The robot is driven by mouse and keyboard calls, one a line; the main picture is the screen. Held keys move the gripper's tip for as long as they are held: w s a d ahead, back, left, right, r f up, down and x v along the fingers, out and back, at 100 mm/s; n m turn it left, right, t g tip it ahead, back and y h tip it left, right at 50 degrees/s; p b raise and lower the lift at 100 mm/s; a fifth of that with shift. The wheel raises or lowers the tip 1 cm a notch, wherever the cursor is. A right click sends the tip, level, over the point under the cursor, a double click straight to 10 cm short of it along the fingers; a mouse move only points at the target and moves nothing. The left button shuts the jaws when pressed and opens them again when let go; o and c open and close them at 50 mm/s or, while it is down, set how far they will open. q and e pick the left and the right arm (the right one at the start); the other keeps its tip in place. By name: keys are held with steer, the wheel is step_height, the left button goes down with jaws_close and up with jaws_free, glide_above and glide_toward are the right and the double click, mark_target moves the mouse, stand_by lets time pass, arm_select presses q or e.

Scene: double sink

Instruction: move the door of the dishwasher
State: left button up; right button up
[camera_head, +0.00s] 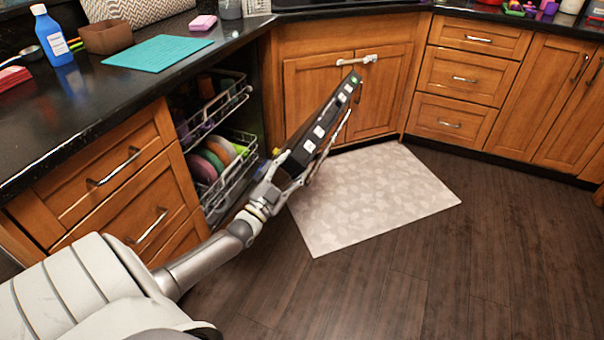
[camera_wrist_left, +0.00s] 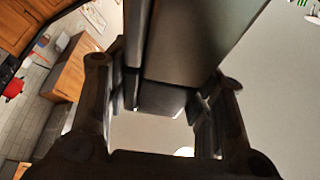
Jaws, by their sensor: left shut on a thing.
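The dishwasher door (camera_head: 322,122) is partly open and stands tilted out from the cabinet, its top edge with a row of buttons facing up. The dishwasher (camera_head: 215,140) is open beside it, with plates and other dishes in two racks. My left gripper (camera_head: 290,170) is shut on the near side edge of the door. In the left wrist view the door (camera_wrist_left: 195,45) runs between the two fingers of the left gripper (camera_wrist_left: 165,100). My fingertips are partly hidden by the door in the head view. My right gripper is in neither view.
A pale patterned mat (camera_head: 390,190) lies on the dark wood floor beneath and right of the door. Wooden cabinets (camera_head: 300,85) stand behind it. The black counter (camera_head: 110,90) holds a blue bottle (camera_head: 52,38) and a teal mat (camera_head: 158,53). The floor at the right is clear.

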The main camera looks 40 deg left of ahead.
arm_select(q)
steer(key=shift+n, duration=0.5)
steer(key=a+r, duration=0.1)
steer(key=a, duration=0.1)
steer(key=s+a+r+p, duration=0.1)
steer(key=a+r, duration=0.1)
steer(key=shift+s+a+r+n+y+p, duration=0.2)
steer(key=shift+a+r, duration=0.1)
steer(key=shift+a, duration=0.3)
steer(key=shift+s+a+r+n+y+p, duration=0.15)
steer(key=shift+a+r+n+y+p, duration=0.1)
steer(key=shift+a, duration=0.35)
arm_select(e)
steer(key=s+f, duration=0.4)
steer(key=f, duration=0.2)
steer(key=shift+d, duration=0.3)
arm_select(q)
steer(key=o, duration=1.5)
steer(key=shift+c, duration=0.2)
steer(key=shift+f, duration=0.1)
